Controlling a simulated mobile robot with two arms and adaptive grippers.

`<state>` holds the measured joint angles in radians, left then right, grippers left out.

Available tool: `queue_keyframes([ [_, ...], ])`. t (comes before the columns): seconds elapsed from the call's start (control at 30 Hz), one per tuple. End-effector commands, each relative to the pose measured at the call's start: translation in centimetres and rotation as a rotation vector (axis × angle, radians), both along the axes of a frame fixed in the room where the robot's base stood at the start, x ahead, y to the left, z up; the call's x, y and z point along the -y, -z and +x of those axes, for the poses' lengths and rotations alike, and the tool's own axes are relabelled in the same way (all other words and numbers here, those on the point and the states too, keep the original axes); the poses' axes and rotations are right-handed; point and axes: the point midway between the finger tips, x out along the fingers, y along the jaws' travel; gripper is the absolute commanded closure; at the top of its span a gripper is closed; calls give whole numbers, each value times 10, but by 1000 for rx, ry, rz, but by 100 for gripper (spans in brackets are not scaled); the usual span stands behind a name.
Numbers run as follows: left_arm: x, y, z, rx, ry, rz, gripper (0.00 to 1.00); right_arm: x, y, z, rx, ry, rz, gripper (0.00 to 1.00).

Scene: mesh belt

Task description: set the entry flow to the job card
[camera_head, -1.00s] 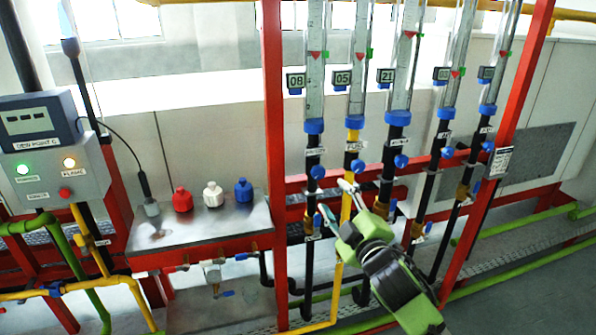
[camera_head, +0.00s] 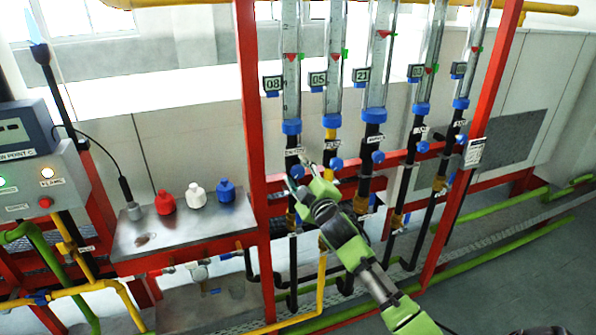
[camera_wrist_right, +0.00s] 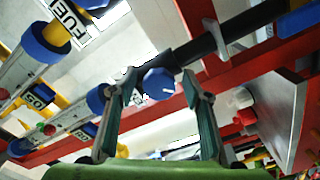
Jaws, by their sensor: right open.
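The entry flowmeter (camera_head: 291,97) is the leftmost of several upright tubes, with an "08" tag (camera_head: 272,84) beside it. Its label (camera_head: 294,152) sits on the black pipe below. Its blue knob (camera_head: 297,171) has a white mark and shows in the right wrist view (camera_wrist_right: 160,83). My right gripper (camera_head: 296,170) is open, with its fingers on either side of this knob; I cannot tell whether they touch it. A printed card (camera_head: 474,152), too small to read, is on the right red post. My left gripper is out of view.
The fuel pipe with its blue knob (camera_head: 336,164) stands just right of my gripper. A grey control box (camera_head: 40,185) is at the left.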

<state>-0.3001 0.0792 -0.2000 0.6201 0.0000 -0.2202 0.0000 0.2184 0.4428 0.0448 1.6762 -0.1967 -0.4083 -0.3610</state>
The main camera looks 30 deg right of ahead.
Motion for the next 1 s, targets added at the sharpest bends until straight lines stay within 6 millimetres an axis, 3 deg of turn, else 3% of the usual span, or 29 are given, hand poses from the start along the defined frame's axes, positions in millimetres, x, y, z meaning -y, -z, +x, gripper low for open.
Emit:
queue_keyframes([
  [0.23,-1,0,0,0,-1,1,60,0,0,0,0,0,0,58],
  [0.37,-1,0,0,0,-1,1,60,0,0,0,0,0,0,92],
  [0.4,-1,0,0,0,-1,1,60,0,0,0,0,0,0,94],
  [0.73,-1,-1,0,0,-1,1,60,0,0,0,6,1,29,94],
  [1.0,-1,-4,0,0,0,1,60,0,0,0,41,1,175,94],
])
